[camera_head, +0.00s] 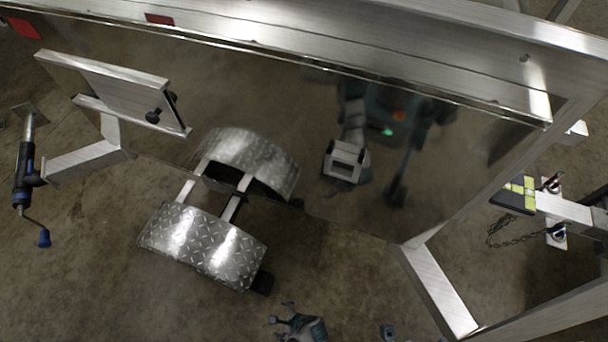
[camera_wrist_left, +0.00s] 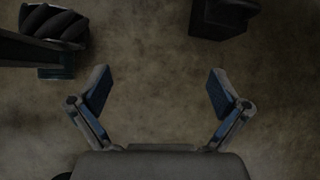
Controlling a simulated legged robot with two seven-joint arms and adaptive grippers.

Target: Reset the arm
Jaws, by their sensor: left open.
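My left gripper (camera_head: 279,314) shows at the bottom edge of the head view, below the diamond-plate fender, with its fingers apart. In the left wrist view my left gripper (camera_wrist_left: 158,88) has both blue-padded fingers spread wide. Nothing is between them, and bare brown floor lies beyond. Most of my left arm is out of the head view. My right gripper is not seen clearly in either view.
The aluminium trailer (camera_head: 440,60) fills the upper head view; its shiny side mirrors a robot. A diamond-plate fender (camera_head: 205,245) stands below it. A crank jack (camera_head: 24,180) is at left, a hitch with chain (camera_head: 520,195) at right. A dark block (camera_wrist_left: 224,17) tops the wrist view.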

